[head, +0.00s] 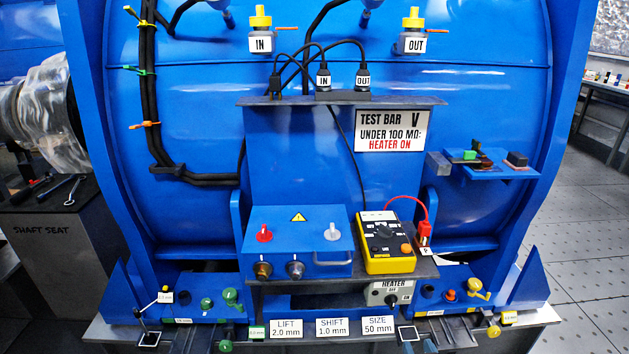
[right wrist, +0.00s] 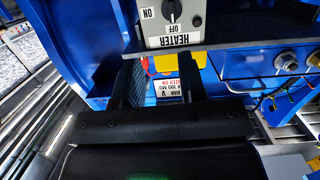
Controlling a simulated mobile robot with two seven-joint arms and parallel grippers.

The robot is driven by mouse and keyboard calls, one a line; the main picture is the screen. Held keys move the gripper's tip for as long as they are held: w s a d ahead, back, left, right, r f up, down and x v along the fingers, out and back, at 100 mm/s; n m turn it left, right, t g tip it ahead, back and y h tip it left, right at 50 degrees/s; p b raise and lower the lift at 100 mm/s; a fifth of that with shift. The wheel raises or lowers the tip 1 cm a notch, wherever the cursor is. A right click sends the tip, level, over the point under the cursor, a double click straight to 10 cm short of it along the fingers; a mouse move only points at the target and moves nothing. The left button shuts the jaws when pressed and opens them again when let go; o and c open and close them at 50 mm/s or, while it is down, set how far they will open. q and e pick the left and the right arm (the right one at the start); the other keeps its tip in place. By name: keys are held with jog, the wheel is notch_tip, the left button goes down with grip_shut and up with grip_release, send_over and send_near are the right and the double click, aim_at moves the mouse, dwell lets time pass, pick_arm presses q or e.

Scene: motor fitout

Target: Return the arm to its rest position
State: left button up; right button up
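My right gripper (right wrist: 160,66) shows in the right wrist view with its two dark fingers apart and nothing between them. That view is upside down. The heater box (right wrist: 172,20) with its knob lies beyond the fingertips, with no contact that I can make out. Part of the yellow multimeter (right wrist: 200,60) shows behind the fingers. In the head view, small dark tips at the bottom edge, right of centre, may be this gripper, but I cannot be sure. My left gripper is not in view.
A blue machine housing (head: 200,110) fills the head view. A shelf carries a blue connection box (head: 297,262) and the multimeter (head: 388,238), with the heater box (head: 388,293) below. A side ledge (head: 500,174) holds small parts. Open floor (head: 590,240) lies at right.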

jog(key=s+d+f+g+p, duration=0.1)
jog(key=s+d+g, duration=0.1)
jog(key=s, duration=1)
jog(key=s+d+g+p, duration=0.1)
jog(key=s+d+g, duration=0.1)
jog(key=s, duration=1)
jog(key=shift+s+d+f+n+g+p, duration=0.3)
jog(key=shift+d+f+p, duration=0.05)
jog(key=shift+d, duration=0.15)
